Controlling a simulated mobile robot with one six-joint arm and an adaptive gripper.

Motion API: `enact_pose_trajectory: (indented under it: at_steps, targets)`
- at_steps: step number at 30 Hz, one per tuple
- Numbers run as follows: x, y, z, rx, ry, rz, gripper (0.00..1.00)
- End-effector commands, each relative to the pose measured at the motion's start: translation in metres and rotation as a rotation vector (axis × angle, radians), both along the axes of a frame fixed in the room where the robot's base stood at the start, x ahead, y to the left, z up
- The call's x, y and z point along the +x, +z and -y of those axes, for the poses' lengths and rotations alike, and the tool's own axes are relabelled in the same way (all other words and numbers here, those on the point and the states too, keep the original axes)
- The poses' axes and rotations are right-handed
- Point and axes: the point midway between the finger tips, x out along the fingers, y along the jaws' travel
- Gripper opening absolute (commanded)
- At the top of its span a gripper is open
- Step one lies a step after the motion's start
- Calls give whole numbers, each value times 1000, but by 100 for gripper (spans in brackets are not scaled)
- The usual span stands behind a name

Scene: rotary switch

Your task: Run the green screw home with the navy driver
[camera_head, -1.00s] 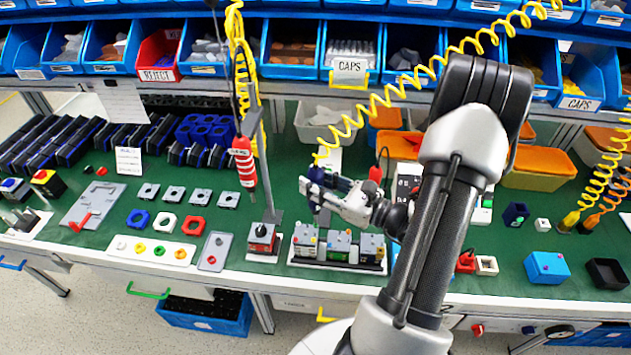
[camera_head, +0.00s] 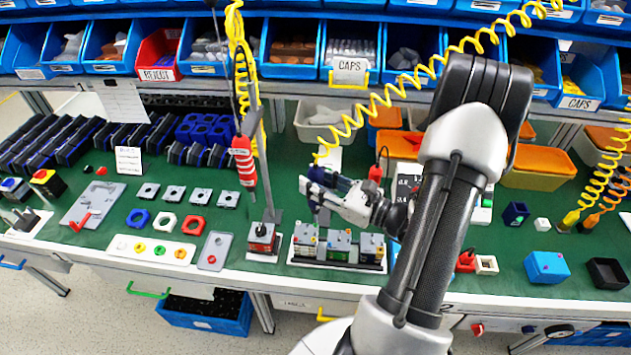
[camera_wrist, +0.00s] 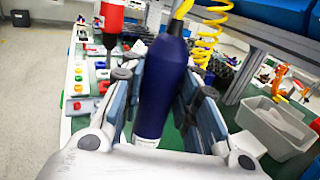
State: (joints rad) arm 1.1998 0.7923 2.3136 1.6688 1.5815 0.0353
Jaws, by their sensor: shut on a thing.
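My gripper (camera_head: 322,190) is shut on the navy driver (camera_wrist: 165,88). The driver's dark blue handle stands roughly upright between the blue-grey fingers in the wrist view. In the head view the navy driver (camera_head: 317,186) is partly covered by my gripper, above a row of grey switch boxes. The driver's tip is hidden or too small to make out. The middle switch box (camera_head: 339,246) has a green-looking part on it; the green screw itself is too small to tell, as is whether the driver touches it.
A red hanging driver (camera_head: 243,163) on a yellow coiled cord is left of my gripper, with a stand (camera_head: 262,190) and one switch box (camera_head: 262,240) below it. A grey bin (camera_wrist: 275,128) shows in the wrist view.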

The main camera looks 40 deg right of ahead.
Motion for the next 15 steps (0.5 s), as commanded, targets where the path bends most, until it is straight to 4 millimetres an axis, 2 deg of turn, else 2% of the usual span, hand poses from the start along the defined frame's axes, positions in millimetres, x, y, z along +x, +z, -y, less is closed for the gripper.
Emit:
enact_pose_trajectory:
  at_steps: [15]
  targets:
    - [0,-9,0,0,0,2,0]
